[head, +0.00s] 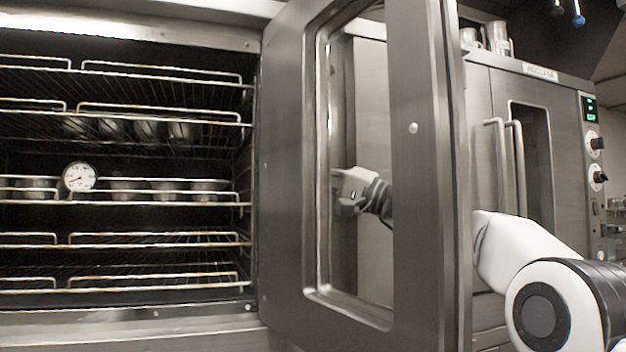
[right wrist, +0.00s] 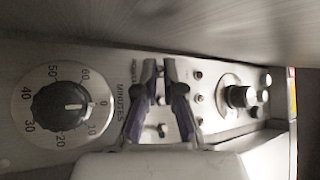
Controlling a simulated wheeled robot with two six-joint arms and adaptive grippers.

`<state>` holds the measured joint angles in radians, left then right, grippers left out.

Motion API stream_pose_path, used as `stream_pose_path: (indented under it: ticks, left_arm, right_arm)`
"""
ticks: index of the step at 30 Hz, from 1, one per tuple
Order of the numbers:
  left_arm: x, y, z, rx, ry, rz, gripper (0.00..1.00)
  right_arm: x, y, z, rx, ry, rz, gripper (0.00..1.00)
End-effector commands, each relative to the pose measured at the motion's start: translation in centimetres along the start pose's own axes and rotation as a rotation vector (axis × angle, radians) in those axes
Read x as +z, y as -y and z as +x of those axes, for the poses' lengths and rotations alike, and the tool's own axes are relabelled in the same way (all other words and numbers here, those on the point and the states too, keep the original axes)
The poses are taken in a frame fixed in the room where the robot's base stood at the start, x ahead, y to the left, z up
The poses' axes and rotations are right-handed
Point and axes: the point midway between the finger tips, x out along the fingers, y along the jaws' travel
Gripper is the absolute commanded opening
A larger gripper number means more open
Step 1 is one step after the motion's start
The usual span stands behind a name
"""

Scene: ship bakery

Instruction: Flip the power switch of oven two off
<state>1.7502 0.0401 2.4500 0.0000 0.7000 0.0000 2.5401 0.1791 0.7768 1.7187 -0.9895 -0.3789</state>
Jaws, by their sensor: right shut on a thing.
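My right gripper (right wrist: 161,72) shows in the right wrist view, its two dark fingers closed in on a small metal switch lever (right wrist: 160,92) on a steel control panel (right wrist: 215,72). The fingers partly hide this lever and the lettering beside it. A second small lever (right wrist: 157,130) sits between the fingers, nearer the wrist. In the head view, the wrist of my right arm shows through the window of the open oven door (head: 430,200); its fingertips cannot be made out there. No label reading oven two is legible. My left gripper is not in view.
A black minutes dial (right wrist: 72,106) is left of the fingers, and a round knob (right wrist: 238,96) is right. The open oven (head: 130,318) holds wire racks with tins and a round thermometer (head: 79,177).

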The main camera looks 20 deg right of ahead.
Motion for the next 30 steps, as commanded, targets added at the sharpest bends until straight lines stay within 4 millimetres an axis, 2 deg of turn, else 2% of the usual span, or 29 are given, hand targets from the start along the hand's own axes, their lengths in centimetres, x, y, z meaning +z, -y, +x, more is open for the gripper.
stream_pose_path:
  ticks: [5, 7, 17, 20, 23, 30]
  left_arm:
    - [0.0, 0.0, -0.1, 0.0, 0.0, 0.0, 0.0]
    - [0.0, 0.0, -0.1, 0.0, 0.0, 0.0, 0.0]
    - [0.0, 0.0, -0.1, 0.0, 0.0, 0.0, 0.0]
    - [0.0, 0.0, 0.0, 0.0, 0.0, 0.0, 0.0]
    - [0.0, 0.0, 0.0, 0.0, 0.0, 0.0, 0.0]
    - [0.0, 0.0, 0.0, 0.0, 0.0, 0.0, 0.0]
  right_arm:
    - [0.0, 0.2, 0.1, -0.002, -0.002, -0.002, 0.0]
    - [0.0, 0.2, 0.1, -0.002, -0.001, -0.002, 0.18]
    - [-0.1, 0.2, -0.2, -0.001, -0.002, -0.001, 0.18]
    - [-0.2, 0.2, -1.2, 0.0, -0.003, 0.002, 0.18]
    - [-0.1, 0.2, -3.2, -0.002, -0.003, 0.003, 0.18]
    - [0.0, 0.1, -9.3, -0.002, -0.001, 0.003, 0.18]
